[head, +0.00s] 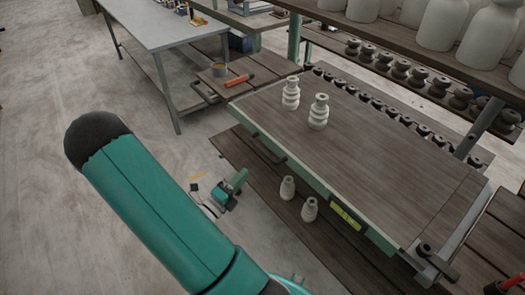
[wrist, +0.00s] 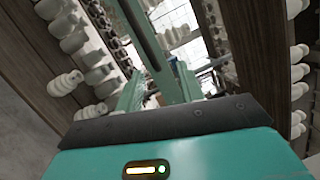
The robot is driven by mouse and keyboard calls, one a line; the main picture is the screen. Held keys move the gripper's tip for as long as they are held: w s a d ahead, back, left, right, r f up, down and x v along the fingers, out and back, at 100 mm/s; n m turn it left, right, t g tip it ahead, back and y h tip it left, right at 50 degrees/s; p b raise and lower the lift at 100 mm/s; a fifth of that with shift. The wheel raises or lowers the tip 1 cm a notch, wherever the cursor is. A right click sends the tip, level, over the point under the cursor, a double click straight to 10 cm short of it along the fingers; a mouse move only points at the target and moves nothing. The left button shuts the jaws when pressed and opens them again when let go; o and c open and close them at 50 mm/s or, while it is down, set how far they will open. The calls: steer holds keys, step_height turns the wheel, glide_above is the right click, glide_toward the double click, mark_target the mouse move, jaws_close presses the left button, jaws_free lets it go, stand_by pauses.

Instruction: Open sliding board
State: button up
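The wide brown board (head: 350,150) lies on a pale green frame in the head view. A dark bar handle (head: 264,150) sits on its left edge, and a dark clamp-like fitting (head: 436,262) on its near right corner. I cannot tell which part slides. Two pale turned vases (head: 318,112) stand on the board. My teal arm reaches up from the bottom of the head view, left of the board and apart from it in the picture. No hold on the handle is visible.
A lower shelf (head: 255,180) carries two small vases (head: 309,209). A green tool (head: 230,190) lies left of them. Shelves of pale jars (head: 445,30) overhang the right. A grey table (head: 160,28) stands at the back left. Concrete floor on the left is open.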

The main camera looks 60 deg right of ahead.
mark_target(263, 150)
steer(key=d+n+t, duration=0.1)
steer(key=d, duration=0.4)
steer(key=d+n+t, duration=0.1)
steer(key=d+n, duration=0.1)
steer(key=d, duration=0.3)
steer(key=d+n+t+h, duration=0.1)
steer(key=d+n, duration=0.1)
steer(key=d, duration=0.3)
steer(key=shift+s+f, duration=0.35)
steer(key=shift+f, duration=0.05)
jaws_close()
